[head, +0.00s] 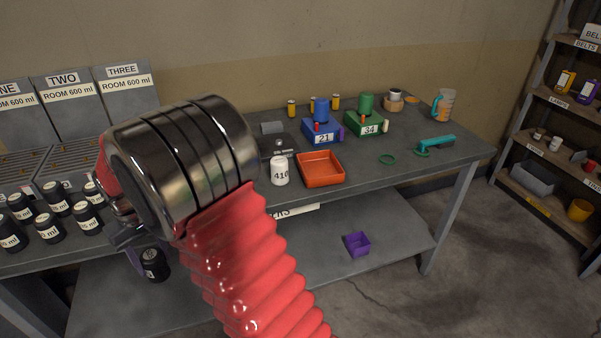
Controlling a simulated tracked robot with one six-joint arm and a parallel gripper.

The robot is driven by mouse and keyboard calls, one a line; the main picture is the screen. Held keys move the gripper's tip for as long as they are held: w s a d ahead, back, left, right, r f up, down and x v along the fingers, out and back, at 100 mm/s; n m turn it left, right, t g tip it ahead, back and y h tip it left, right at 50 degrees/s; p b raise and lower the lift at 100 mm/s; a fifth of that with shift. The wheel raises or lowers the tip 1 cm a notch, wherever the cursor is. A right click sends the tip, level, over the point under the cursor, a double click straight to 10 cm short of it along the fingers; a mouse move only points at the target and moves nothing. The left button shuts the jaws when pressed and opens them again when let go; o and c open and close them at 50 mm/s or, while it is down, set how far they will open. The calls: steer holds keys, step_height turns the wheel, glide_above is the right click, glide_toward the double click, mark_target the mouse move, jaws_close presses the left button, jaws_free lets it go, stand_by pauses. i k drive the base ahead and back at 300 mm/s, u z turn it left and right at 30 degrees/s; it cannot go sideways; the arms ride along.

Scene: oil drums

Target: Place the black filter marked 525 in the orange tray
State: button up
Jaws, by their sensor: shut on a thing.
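A black filter (154,265) with a pale label shows at the lower left, below the bench edge; its marking is too small to read. My gripper (138,248) is at this filter and shut on it, partly hidden behind my own arm. The orange tray (320,181) lies on the bench right of my arm. Its visible inside is empty. The held filter is left of the tray and lower in the picture.
A white filter marked 410 (280,171) stands against the tray's left side. A dark scale-like device (277,146) and boxes marked 21 (322,136) and 34 (369,129) stand behind. Several black filters (58,204) stand at left. A purple bin (357,244) is on the lower shelf.

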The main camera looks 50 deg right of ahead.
mark_target(319, 172)
steer(key=u, duration=0.65)
steer(key=k, duration=1.35)
steer(key=z, duration=0.8)
steer(key=i, duration=0.5)
steer(key=z, duration=0.35)
